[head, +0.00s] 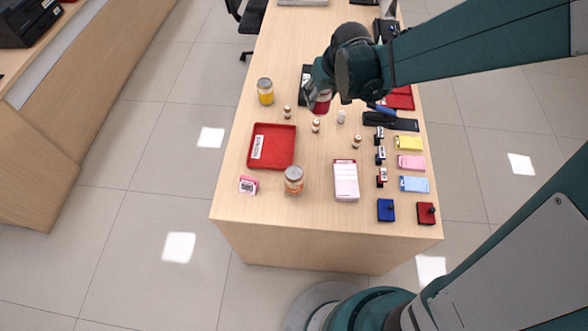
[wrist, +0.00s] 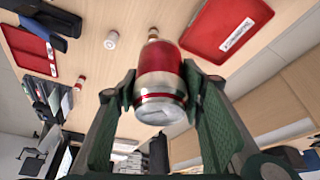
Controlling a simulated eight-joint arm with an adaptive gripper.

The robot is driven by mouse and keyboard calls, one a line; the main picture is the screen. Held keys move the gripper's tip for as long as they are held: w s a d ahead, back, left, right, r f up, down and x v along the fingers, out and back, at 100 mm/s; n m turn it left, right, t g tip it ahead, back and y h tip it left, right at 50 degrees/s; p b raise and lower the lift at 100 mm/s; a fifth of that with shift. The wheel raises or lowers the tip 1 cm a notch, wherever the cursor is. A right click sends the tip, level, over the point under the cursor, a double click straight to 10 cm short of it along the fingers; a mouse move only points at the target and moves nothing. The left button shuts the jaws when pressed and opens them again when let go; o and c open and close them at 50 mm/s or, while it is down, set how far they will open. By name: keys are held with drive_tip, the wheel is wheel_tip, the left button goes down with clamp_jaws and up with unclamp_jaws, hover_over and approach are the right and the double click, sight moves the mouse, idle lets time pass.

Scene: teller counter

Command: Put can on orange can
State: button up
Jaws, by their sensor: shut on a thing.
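My gripper (head: 316,98) is over the far middle of the counter in the head view. Its two green fingers (wrist: 160,100) are shut on a red and silver can (wrist: 160,75), one on each side, in the wrist view. A bit of the red can (head: 322,107) shows below the gripper in the head view; I cannot tell there how high it is held. The orange can (head: 293,180), with a silver top, stands upright near the front edge, right of the small pink clock. It is apart from my gripper. A yellow can (head: 265,92) stands at the left edge.
A red tray (head: 289,147) lies left of centre on the counter (head: 250,205). Small bottles (head: 316,125) stand between it and my gripper. A white-and-pink pad (head: 345,172) lies right of the orange can. Stamps and coloured pads (head: 410,162) fill the right side.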

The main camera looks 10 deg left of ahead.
drive_tip(key=s+a+r+n+g+y+p, duration=0.1)
drive_tip(key=s+a+n, duration=0.2)
drive_tip(key=s, duration=0.7)
drive_tip(key=s+a+r+n+g+y+p, duration=0.1)
drive_tip(key=s+a+r+n+p, duration=0.1)
drive_tip(key=s, duration=0.8)
drive_tip(key=a+n, duration=0.1)
drive_tip(key=n, duration=0.1)
drive_tip(key=shift+s+a+r+n, duration=0.3)
drive_tip(key=shift+f+b, duration=0.6)
drive_tip(key=shift+f, duration=2.3)
hover_over(294, 172)
drive_tip(key=shift+f+b, duration=0.4)
drive_tip(key=shift+f, duration=1.7)
drive_tip(key=shift+f, duration=0.15)
drive_tip(key=o, duration=1.1)
